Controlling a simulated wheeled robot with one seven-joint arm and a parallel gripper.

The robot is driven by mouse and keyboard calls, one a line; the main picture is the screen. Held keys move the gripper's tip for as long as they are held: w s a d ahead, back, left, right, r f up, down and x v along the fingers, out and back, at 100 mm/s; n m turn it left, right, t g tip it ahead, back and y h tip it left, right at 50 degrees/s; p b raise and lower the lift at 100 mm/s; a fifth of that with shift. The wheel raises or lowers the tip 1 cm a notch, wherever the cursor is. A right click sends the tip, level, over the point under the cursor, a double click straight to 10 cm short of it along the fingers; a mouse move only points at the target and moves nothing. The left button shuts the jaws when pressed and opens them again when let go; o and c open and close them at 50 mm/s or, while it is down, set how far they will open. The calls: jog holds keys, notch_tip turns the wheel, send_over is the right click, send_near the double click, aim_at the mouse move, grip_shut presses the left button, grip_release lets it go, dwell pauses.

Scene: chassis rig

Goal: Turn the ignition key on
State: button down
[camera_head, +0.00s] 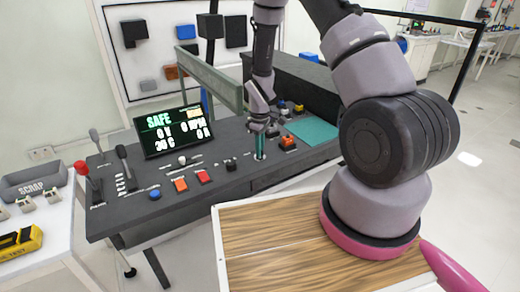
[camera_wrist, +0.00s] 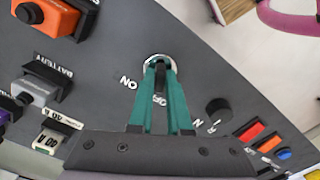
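The ignition key (camera_wrist: 160,74) is a small dark piece in a round silver collar (camera_wrist: 146,60) on the dark console. In the wrist view it lies roughly along the picture's vertical, with an ON label to its left and an OFF label below it. My gripper (camera_wrist: 160,68) has green fingers whose tips come close together on both sides of the key, shut on it. In the head view my gripper (camera_head: 260,154) points straight down at the console, and its fingers hide the key.
A screen (camera_head: 173,130) on the console reads SAFE. Red and orange buttons (camera_head: 181,184), levers (camera_head: 124,160) and an orange connector (camera_head: 289,142) surround the key area. A green mat (camera_head: 314,131) lies to the right. A dark knob (camera_wrist: 218,110) is close to my fingers.

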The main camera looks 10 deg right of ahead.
jog(key=m, duration=0.5)
jog(key=shift+m, duration=0.4)
jog(key=m, duration=0.6)
dwell(0.5)
jog(key=c, duration=0.9)
grip_release()
jog(key=shift+o, duration=0.2)
notch_tip(320, 180, up, 11)
